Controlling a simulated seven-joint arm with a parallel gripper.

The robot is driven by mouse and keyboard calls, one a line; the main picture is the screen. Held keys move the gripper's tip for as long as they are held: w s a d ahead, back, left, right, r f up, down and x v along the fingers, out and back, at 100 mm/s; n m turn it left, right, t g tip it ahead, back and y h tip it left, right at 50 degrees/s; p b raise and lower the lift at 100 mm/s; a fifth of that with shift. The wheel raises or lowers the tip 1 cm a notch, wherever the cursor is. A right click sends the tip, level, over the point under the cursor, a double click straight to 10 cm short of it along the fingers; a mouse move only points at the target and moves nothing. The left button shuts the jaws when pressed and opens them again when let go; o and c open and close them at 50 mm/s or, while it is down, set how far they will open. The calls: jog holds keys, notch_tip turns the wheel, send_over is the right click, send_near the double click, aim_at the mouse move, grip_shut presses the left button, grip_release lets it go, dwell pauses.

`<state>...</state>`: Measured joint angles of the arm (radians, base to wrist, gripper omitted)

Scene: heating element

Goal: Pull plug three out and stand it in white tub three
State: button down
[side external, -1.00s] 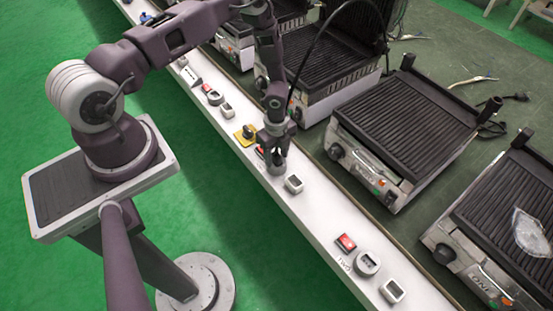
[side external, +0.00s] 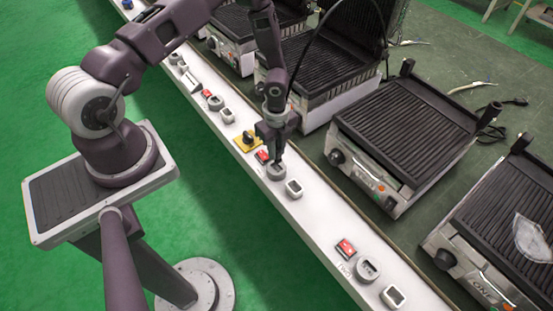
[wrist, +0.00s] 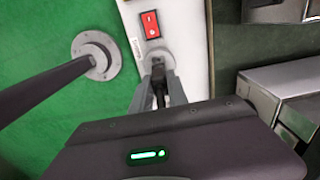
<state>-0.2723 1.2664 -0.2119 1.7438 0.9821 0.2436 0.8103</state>
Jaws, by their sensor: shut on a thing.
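My gripper (side external: 277,161) points down over a round grey socket (side external: 277,173) on the white strip. In the wrist view, its two fingers (wrist: 160,90) are shut on a dark plug (wrist: 159,84), just below the round socket (wrist: 158,55) in that picture. The fingers hide much of the plug, and I cannot tell whether it is still in the socket. A small white tub (side external: 294,188) with a dark inside stands just beyond the socket, to the lower right in the side view. It looks empty.
A red switch (side external: 262,156) and a yellow-based knob (side external: 247,141) sit up-left of the socket. Another red switch (side external: 346,248), round socket (side external: 367,270) and white tub (side external: 393,297) lie further down the narrow strip. A grill (side external: 402,135) stands to the right.

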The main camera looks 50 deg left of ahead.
notch_tip(320, 180, up, 5)
jog(key=shift+f, duration=0.2)
jog(key=d, duration=0.9)
jog(key=shift+r, duration=0.25)
jog(key=shift+d, duration=0.1)
jog(key=shift+f, duration=2.95)
jog(key=shift+f, duration=2.35)
